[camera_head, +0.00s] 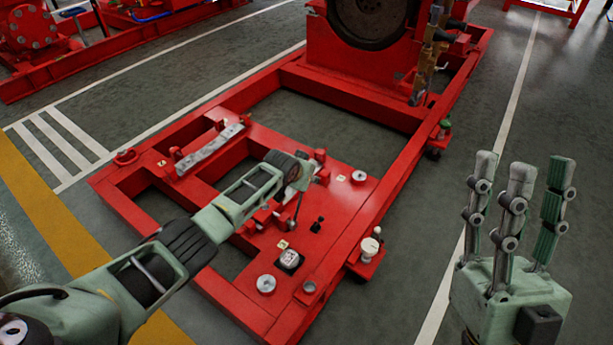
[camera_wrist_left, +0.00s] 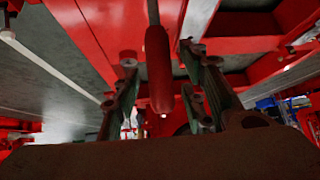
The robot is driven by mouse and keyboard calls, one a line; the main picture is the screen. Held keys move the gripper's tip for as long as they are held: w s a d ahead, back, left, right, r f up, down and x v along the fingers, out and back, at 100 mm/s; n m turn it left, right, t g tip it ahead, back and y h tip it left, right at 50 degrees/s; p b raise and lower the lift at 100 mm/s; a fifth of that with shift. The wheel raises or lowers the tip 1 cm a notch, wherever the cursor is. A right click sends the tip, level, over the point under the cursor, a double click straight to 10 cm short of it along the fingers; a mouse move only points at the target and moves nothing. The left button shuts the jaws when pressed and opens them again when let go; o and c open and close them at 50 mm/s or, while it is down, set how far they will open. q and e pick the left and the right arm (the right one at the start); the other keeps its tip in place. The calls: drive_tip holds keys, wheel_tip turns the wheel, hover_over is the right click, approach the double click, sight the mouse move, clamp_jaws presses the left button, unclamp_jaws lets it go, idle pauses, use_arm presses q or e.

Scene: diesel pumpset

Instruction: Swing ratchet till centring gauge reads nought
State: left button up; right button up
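My left arm reaches over the red base frame (camera_head: 345,240). Its gripper (camera_head: 298,190) is low over the frame's plate, partly hidden by my own wrist. In the left wrist view, a red rod-like handle (camera_wrist_left: 158,70), probably the ratchet's, lies between the spread fingers of this gripper (camera_wrist_left: 162,105). Gaps show on both sides of the handle, so the fingers do not look closed on it. A small square black-edged dial (camera_head: 289,260), perhaps the centring gauge, sits on the plate; its reading is too small to tell. My right gripper (camera_head: 518,205) is open and empty, fingers up, right of the frame.
A grey metal bar (camera_head: 209,149) lies on the frame's left part. Round pale fittings (camera_head: 266,284) and a white-topped post (camera_head: 370,246) stand on the plate and its right edge. A large dark wheel (camera_head: 370,15) is at the back.

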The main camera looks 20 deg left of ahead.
use_arm(q)
drive_tip(key=v, duration=1.2)
idle(1.9)
